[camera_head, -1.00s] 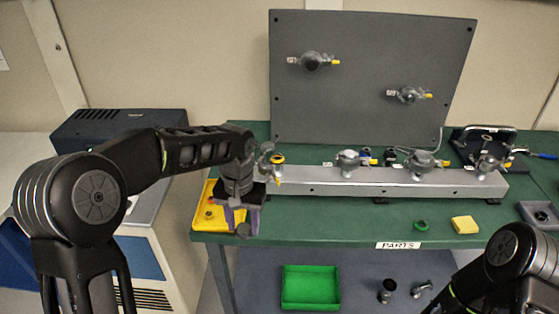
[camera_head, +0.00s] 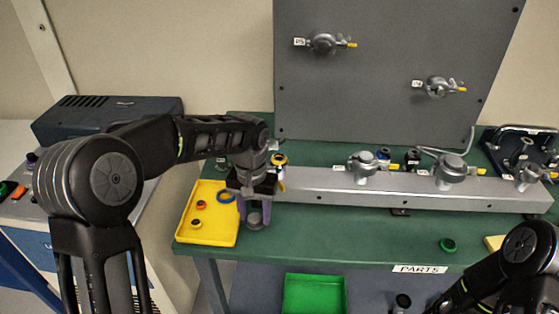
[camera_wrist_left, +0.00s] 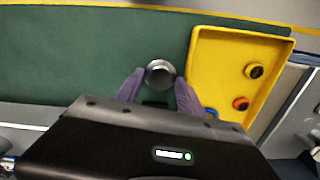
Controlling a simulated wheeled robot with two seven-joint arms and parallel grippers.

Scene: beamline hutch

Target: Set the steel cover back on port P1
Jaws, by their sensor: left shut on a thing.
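My left gripper (camera_head: 254,209) points down over the front left of the green bench, just right of the yellow tray. Its purple fingers are shut on the steel cover (camera_head: 254,219), a small round grey piece. The cover also shows between the fingertips in the left wrist view (camera_wrist_left: 160,74). The leftmost port (camera_head: 279,160), at the left end of the grey rail (camera_head: 330,186), shows a yellow ring on top and no cover. It stands behind and right of the gripper; its label is not readable. My right forearm is at the lower right, its gripper out of view.
The yellow tray (camera_head: 222,240) holds small rings, one of them blue (camera_head: 225,197). Capped fittings (camera_head: 366,165) stand further right on the rail, before an upright grey panel (camera_head: 390,60). A green ring (camera_head: 447,245) lies on the bench front. A green bin (camera_head: 314,292) is below.

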